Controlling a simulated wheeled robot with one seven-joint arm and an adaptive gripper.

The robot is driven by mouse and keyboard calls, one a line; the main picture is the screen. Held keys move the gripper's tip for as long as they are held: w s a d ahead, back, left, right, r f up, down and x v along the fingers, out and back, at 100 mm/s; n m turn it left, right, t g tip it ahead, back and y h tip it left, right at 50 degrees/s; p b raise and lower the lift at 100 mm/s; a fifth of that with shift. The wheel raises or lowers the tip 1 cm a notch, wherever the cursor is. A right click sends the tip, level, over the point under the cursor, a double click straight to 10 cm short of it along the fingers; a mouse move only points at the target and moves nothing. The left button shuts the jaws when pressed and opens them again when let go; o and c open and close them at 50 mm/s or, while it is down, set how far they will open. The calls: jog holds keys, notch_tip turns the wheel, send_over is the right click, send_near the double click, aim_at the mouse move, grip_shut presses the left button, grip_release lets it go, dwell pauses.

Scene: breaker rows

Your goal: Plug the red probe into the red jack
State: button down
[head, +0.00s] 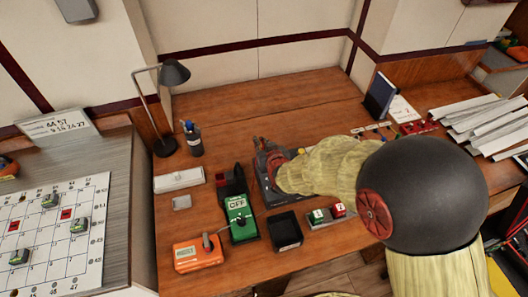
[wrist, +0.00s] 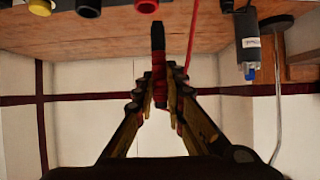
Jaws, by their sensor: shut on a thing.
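My gripper (wrist: 158,92) is shut on the red probe (wrist: 158,65) in the wrist view, where the scene looks upside down. The probe has a red body and a dark tip that points toward the top of the picture. A red jack (wrist: 147,5) shows at the top edge, cut off by the frame, just past the tip and slightly left of it. A gap shows between tip and jack; depth is hard to judge. In the head view my gripper (head: 272,160) is over a dark grey device (head: 268,190), and my arm hides part of it.
In the wrist view, a black jack (wrist: 88,6) and a yellow jack (wrist: 40,6) sit left of the red one. A thin red cable (wrist: 191,40) runs beside the probe. The green OFF device (head: 238,210), orange meter (head: 197,252) and black tray (head: 285,232) stand nearby.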

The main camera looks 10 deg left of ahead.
jog(key=f, duration=0.1)
jog(key=w+f+b, duration=0.1)
jog(key=f, duration=0.3)
jog(key=shift+w+d+b, duration=0.3)
jog(key=shift+d+b, duration=0.05)
jog(key=shift+b, duration=0.05)
jog(key=shift+s+d+f, duration=0.1)
jog(key=shift+s+f, duration=0.1)
jog(key=shift+f, duration=0.2)
jog(key=c, duration=2.2)
grip_release()
jog(key=shift+f, duration=0.15)
jog(key=shift+o, duration=0.4)
jog(key=shift+w, duration=0.15)
jog(key=shift+o, duration=1.4)
jog(key=shift+w+r, duration=0.1)
jog(key=shift+r, duration=0.25)
jog(key=shift+r, duration=0.15)
